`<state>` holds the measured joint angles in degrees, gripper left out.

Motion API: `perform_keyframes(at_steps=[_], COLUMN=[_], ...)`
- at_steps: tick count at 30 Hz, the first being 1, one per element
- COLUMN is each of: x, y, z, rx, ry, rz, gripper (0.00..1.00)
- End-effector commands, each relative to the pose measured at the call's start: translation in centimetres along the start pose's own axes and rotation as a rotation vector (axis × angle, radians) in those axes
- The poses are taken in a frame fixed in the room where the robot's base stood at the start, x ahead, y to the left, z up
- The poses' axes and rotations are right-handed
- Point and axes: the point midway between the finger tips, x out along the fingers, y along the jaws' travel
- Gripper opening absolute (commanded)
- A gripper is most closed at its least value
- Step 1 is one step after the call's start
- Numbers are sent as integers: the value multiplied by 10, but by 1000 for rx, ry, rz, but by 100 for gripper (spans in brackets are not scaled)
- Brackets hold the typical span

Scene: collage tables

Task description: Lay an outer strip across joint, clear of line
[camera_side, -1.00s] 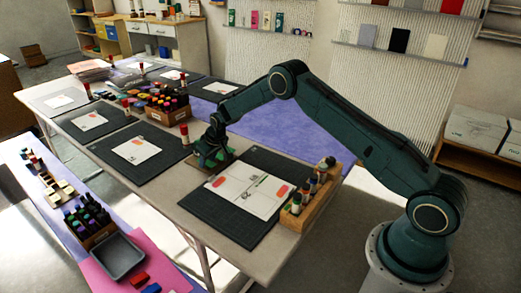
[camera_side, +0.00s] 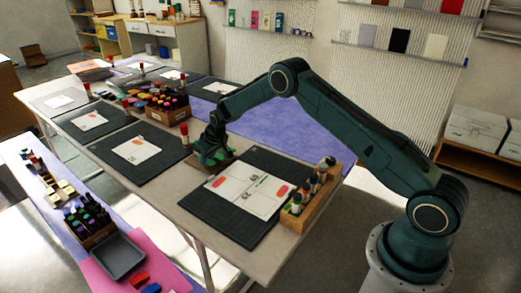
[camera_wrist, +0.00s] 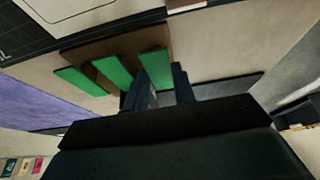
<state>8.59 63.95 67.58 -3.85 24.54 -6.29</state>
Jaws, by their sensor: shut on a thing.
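My gripper (camera_wrist: 163,84) is down at a brown tray (camera_wrist: 70,52) of green strips. Its fingers are shut on the right outer green strip (camera_wrist: 154,62), whose far end sticks out beyond them. A middle green strip (camera_wrist: 112,71) and a left green strip (camera_wrist: 82,82) lie beside it in the tray. In the side view my gripper (camera_side: 207,160) hides most of the tray. The white sheets (camera_side: 230,192) lie on the dark mat in front of the arm, with red oval marks and a dark line between them. Finer detail of the joint is too small to tell.
A wooden rack (camera_side: 313,204) of glue sticks and bottles stands at the mat's right edge. A lone red-capped stick (camera_side: 185,135) stands left of my gripper. A wooden box of markers (camera_side: 168,112) is farther back. Another dark mat (camera_side: 112,157) with a sheet lies to the left.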

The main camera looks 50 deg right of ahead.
Motion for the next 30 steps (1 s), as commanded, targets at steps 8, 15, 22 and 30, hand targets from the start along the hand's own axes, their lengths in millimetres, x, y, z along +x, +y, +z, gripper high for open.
perform_keyframes(at_steps=[8, 15, 22, 30], x=[-9, -17, -24, -33], y=[0, 0, 0, 0], z=[-4, -7, -11, -15], rx=[0, 0, 0, 0], ry=[-1, 0, 0, 0], rz=[0, 0, 0, 0], gripper=[15, 15, 15, 15])
